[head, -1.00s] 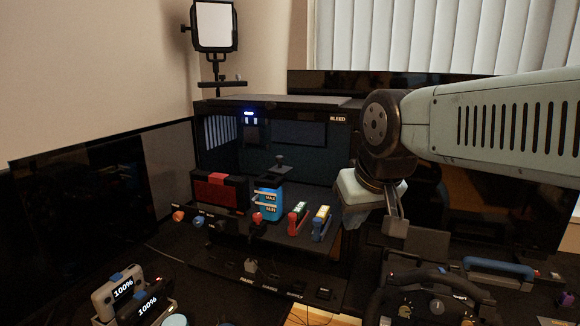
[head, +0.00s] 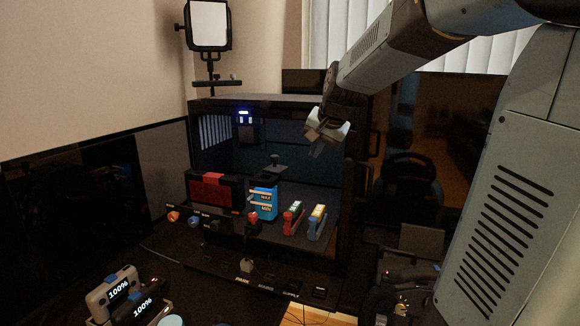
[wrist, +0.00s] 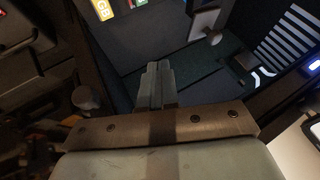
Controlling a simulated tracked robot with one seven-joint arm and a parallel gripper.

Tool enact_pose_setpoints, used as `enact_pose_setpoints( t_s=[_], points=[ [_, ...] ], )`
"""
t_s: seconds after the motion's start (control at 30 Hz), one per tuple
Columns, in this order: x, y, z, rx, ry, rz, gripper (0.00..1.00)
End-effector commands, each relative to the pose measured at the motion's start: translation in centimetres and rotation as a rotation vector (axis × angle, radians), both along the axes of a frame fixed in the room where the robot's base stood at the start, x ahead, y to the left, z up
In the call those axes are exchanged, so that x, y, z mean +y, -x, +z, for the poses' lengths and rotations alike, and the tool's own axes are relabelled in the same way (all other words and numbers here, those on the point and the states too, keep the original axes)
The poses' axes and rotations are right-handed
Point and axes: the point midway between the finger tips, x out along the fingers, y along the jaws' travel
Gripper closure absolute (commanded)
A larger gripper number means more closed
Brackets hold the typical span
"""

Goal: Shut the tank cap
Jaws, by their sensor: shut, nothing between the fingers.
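The blue tank (head: 263,202) with its MAX and MIN labels stands on the shelf of the open black case. Its dark cap (head: 275,167), with a knob on top, shows above the tank; I cannot tell whether its rim is seated. My gripper (head: 317,153) is shut and empty. In the head view it hangs in front of the case, above and to the right of the cap, apart from it. In the wrist view my closed fingers (wrist: 157,70) point inward, and a grey plate with a round knob (wrist: 212,38), probably the cap, lies ahead and to the right.
A red-and-black block (head: 214,190) stands left of the tank. A red-handled module (head: 293,218) and a blue-handled module (head: 317,221) stand to the right. The case's right edge is close to my gripper.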

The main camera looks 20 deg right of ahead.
Motion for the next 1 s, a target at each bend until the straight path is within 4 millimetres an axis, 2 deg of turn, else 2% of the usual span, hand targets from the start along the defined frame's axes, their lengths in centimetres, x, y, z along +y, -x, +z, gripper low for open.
enact_pose_setpoints(
  t_s=[0.1, 0.27, 0.87, 1.0],
  points=[
    [-0.4, -1.4, -0.2, -0.004, -0.019, -0.028, 1.0],
    [-0.5, -2.3, -0.8, -0.006, -0.026, -0.038, 1.0],
    [0.2, -7.8, -8.4, -0.003, -0.024, -0.036, 1.0],
    [1.7, -9.3, -8.2, -0.007, -0.022, -0.033, 1.0]
  ],
)
